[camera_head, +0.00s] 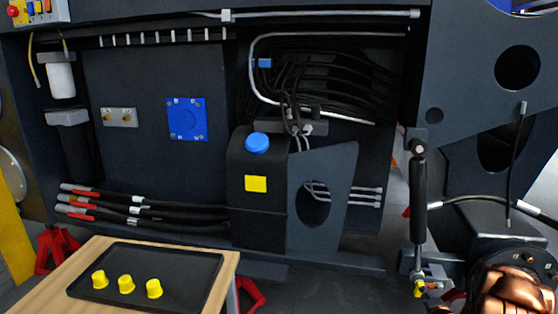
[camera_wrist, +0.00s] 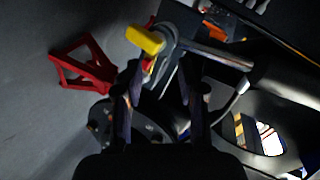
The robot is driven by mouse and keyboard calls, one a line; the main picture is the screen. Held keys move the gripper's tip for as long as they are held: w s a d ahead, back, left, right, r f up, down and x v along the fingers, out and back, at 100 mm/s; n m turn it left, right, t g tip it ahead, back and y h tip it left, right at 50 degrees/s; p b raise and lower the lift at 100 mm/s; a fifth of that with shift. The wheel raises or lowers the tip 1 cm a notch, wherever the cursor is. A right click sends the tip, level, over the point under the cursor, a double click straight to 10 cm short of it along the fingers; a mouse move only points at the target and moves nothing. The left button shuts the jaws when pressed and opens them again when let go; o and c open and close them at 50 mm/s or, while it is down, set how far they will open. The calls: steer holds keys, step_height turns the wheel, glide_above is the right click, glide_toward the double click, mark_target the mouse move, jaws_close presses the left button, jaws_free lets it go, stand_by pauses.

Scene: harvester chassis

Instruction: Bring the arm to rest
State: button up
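My gripper (camera_wrist: 160,80) shows in the wrist view as two dark fingers with a clear gap between them. It is open, and nothing is seen held in it. A yellow piece (camera_wrist: 145,40) on a grey metal fitting lies just beyond the fingertips, slightly left; I cannot tell whether they touch. A similar yellow piece (camera_head: 420,288) shows in the head view at the foot of an upright black cylinder. My gripper's fingers cannot be made out in the head view.
A black tray (camera_head: 205,285) with three yellow caps (camera_head: 126,285) sits on a wooden table (camera_head: 232,262) at lower left. The dark chassis (camera_head: 130,75) fills the back, with hoses and a blue-capped tank (camera_head: 258,205). A red stand (camera_wrist: 85,65) is left of my fingers.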

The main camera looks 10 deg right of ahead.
steer(key=s+a+r+n+g+y, duration=0.1)
steer(key=s+a+r+n+g, duration=0.45)
steer(key=a, duration=0.55)
steer(key=s+a+r+n+g+y, duration=0.1)
steer(key=s+a+r+n+g, duration=0.2)
steer(key=s+a+r, duration=0.5)
steer(key=s+a+r+n+g+y, duration=0.1)
steer(key=s+a+r+n+g, duration=0.35)
steer(key=s+a, duration=0.85)
steer(key=s+a+r+n+g+y, duration=0.1)
steer(key=s+a+r+n+g, duration=0.45)
steer(key=s, duration=1.05)
steer(key=s+a+r+t+p, duration=0.1)
steer(key=r+p, duration=0.9)
steer(key=a+r+m+t+p, duration=0.1)
steer(key=a+r+t+p, duration=0.1)
steer(key=r+p, duration=0.7)
step_height(320, 180, up, 2)
steer(key=shift+s+r+p, duration=0.25)
steer(key=shift+s+p, duration=0.1)
steer(key=shift+s, duration=0.05)
